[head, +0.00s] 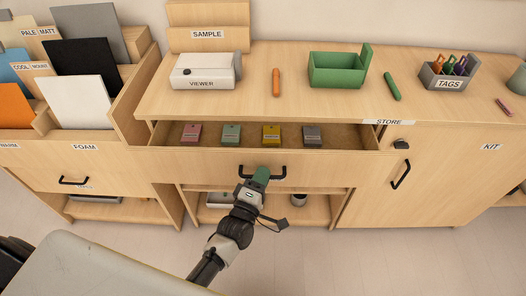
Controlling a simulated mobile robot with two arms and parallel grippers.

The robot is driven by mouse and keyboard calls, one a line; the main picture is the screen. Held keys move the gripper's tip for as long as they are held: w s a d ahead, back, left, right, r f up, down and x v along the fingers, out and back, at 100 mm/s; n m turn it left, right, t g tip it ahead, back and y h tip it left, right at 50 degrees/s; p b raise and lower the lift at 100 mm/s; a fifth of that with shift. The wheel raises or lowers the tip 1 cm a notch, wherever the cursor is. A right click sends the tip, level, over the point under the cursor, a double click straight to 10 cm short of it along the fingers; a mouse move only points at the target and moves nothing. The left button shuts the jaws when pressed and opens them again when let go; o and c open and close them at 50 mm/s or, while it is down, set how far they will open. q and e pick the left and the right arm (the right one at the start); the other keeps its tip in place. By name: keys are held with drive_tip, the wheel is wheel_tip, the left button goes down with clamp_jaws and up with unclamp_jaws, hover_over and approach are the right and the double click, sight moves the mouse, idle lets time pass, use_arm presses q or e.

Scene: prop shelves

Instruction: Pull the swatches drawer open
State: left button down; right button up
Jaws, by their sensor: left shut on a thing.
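The swatches drawer (215,161) is a wide wooden drawer under the counter, and it stands partly open. Inside it lie a pink swatch (191,134), a green swatch (231,134), a yellow swatch (271,134) and a grey swatch (312,135) in a row. My left gripper (262,174) is at the black drawer handle (278,173) on the drawer front and is shut on it. The gripper hides the middle of the handle. My right gripper is not in view.
On the counter (290,100) are a white viewer box (207,71), an orange marker (276,82), a green tray (337,69), a green marker (392,86) and a tags holder (446,74). A closed cupboard (425,175) is at right. Coloured boards (76,102) stand at left. Open floor lies in front.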

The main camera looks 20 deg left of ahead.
use_arm(q)
drive_tip(key=s+d+p, duration=0.2)
drive_tip(key=s+d, duration=0.2)
drive_tip(key=s, duration=1)
drive_tip(key=shift+p, duration=0.4)
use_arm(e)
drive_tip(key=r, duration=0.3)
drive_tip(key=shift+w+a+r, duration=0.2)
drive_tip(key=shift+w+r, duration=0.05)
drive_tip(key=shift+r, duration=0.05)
use_arm(q)
drive_tip(key=c, duration=1.5)
unclamp_jaws()
drive_tip(key=shift+w, duration=0.1)
drive_tip(key=shift+o, duration=0.2)
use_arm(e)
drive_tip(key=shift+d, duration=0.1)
use_arm(q)
drive_tip(key=b+v, duration=0.1)
drive_tip(key=v, duration=0.9)
drive_tip(key=shift+s+b, duration=0.4)
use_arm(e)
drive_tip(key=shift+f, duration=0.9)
use_arm(q)
drive_tip(key=shift+f, duration=0.1)
